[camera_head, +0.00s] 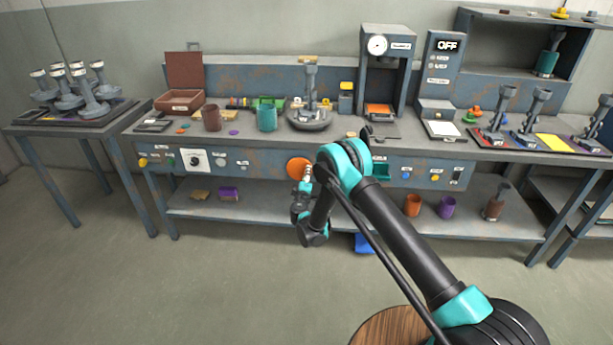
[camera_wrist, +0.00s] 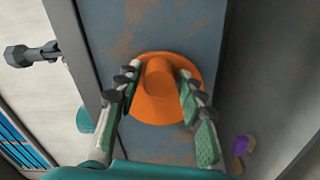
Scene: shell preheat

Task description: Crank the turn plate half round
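An orange disc with a stubby round knob (camera_head: 298,166) is on the front panel of the middle bench. It fills the middle of the wrist view (camera_wrist: 160,85), its knob pointing towards the camera. My gripper (camera_head: 305,185) is in front of this disc. In the wrist view its two fingers (camera_wrist: 158,88) stand apart on either side of the knob. A gap shows on the left; the right finger is close to the knob, and contact cannot be told. A round grey plate (camera_head: 310,118) on the bench top above carries an upright grey piece (camera_head: 311,80).
A teal cup (camera_head: 267,118) and brown cup (camera_head: 212,118) stand left of the grey plate. A press-like frame (camera_head: 386,65) and a box reading OFF (camera_head: 440,75) stand right. The lower shelf (camera_head: 350,217) lies below the disc.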

